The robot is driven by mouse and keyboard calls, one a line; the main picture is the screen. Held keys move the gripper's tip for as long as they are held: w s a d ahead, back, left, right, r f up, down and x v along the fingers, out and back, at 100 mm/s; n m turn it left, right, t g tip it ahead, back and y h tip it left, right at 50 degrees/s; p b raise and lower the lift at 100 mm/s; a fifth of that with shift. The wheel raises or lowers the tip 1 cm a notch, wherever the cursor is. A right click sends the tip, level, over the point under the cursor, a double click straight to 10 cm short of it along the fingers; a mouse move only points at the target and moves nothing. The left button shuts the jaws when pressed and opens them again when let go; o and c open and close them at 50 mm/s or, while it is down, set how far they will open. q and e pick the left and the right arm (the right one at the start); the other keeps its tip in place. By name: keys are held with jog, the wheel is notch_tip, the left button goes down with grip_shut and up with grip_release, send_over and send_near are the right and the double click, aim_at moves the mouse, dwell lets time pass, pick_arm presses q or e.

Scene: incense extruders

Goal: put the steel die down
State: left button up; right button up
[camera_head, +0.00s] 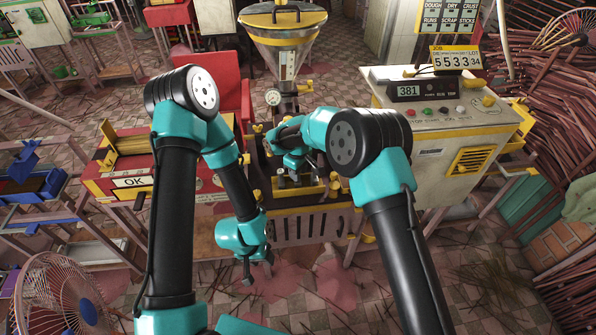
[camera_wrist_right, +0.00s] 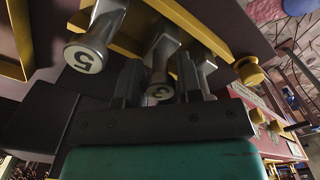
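In the right wrist view a steel die marked 3 (camera_wrist_right: 160,88) sits between the two dark fingers of my right gripper (camera_wrist_right: 160,85). The fingers appear closed on its sides. Its far end points towards a yellow-edged rack, and I cannot tell whether it rests there. In the head view my right gripper (camera_head: 283,138) is over the machine bench, and the die is too small to make out. My left gripper (camera_head: 257,272) hangs low in front of the bench, away from the dies. Its fingers are too small to read.
Another steel die (camera_wrist_right: 205,66) is close on the right. A steel hopper (camera_head: 285,38) stands behind the bench, a control cabinet (camera_head: 450,150) to the right, and a red box (camera_head: 118,180) to the left.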

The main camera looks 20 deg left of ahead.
jog(key=o, duration=0.3)
jog(key=shift+o, duration=0.2)
jog(key=shift+r, duration=0.1)
notch_tip(320, 180, up, 12)
dwell(0.5)
